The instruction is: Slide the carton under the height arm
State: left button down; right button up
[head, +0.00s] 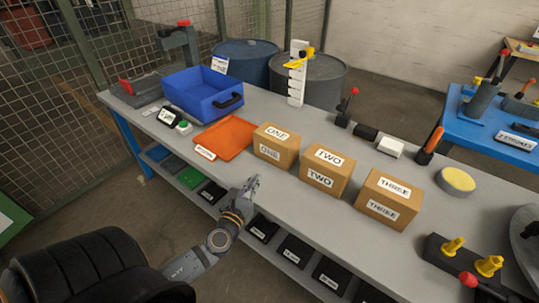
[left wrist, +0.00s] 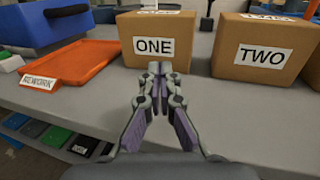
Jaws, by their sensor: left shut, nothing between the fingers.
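Three brown cartons stand in a row on the grey bench: carton ONE (head: 276,147), carton TWO (head: 326,170) and carton THREE (head: 389,197). The height arm (head: 298,62) seems to be the yellow arm on a white upright post at the bench's back edge, behind carton ONE. My left gripper (head: 253,183) is shut and empty, at the bench's front edge in front of carton ONE. In the left wrist view its fingertips (left wrist: 159,69) point at the front of carton ONE (left wrist: 156,40), with carton TWO (left wrist: 262,50) to the right. My right gripper is not in view.
An orange tray (head: 224,138) lies left of carton ONE, with a blue bin (head: 201,93) behind it. Black-and-white devices (head: 366,133) and an orange-handled lever (head: 430,146) stand behind cartons TWO and THREE. Bare bench (head: 270,105) lies between carton ONE and the post.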

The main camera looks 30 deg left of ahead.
aim_at(273, 149)
pick_arm(q)
jog(key=w, duration=0.4)
jog(key=w+a+p, duration=0.1)
jog(key=w, duration=0.3)
jog(key=w+a, duration=0.1)
jog(key=w, duration=0.3)
jog(key=shift+w+a+r+p, duration=0.1)
jog(key=shift+a+p, duration=0.05)
jog(key=shift+p, duration=0.25)
jog(key=shift+w+a, duration=0.1)
jog(key=shift+w, duration=0.3)
